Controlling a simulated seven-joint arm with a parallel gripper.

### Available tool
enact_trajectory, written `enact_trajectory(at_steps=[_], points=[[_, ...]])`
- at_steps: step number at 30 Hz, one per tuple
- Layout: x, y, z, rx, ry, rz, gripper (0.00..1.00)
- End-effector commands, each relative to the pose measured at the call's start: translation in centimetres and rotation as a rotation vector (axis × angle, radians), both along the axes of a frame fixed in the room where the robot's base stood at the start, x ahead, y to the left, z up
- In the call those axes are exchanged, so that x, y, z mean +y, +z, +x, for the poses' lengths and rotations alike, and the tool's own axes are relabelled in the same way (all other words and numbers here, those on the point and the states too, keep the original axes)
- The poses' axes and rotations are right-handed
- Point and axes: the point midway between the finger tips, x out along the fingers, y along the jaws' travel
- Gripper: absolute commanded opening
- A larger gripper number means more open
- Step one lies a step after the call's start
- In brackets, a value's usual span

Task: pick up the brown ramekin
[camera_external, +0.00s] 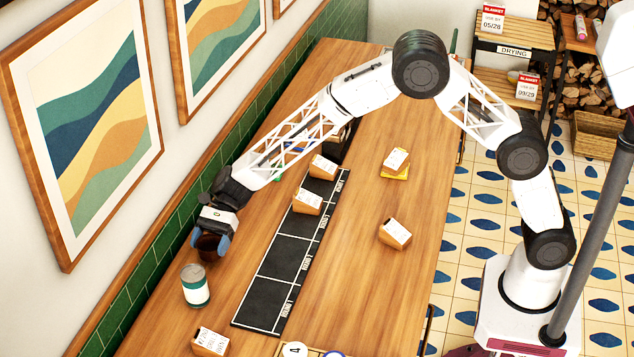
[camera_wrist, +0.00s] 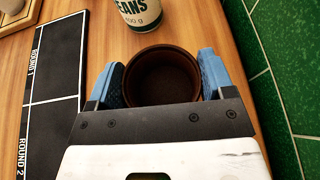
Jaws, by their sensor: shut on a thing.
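The brown ramekin (camera_wrist: 162,78) is a dark brown round cup, seen from above and empty in the wrist view. It sits between the two blue fingers of my gripper (camera_wrist: 162,85), which is shut on it from both sides. In the external view my gripper (camera_external: 210,243) is at the left of the wooden table, by the green tiled wall, and the ramekin (camera_external: 208,242) is mostly hidden by it. I cannot tell whether the ramekin touches the table.
A can (camera_external: 195,286) labelled beans stands close by the ramekin; it also shows in the wrist view (camera_wrist: 139,12). A black mat (camera_external: 281,258) with marked squares lies to the right. Several cards on blocks stand about the table. The green tiled wall (camera_wrist: 285,60) is close.

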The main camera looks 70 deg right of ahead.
Motion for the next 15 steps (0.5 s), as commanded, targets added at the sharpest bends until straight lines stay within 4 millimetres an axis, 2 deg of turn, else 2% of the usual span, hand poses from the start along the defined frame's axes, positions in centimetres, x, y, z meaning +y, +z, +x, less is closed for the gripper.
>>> enact_trajectory(at_steps=[2, 15], points=[[0.0, 1.2, -0.1, -0.002, 0.0, 0.0, 0.51], [-2.1, 1.5, -6.2, 0.0, 0.0, -0.001, 0.51]])
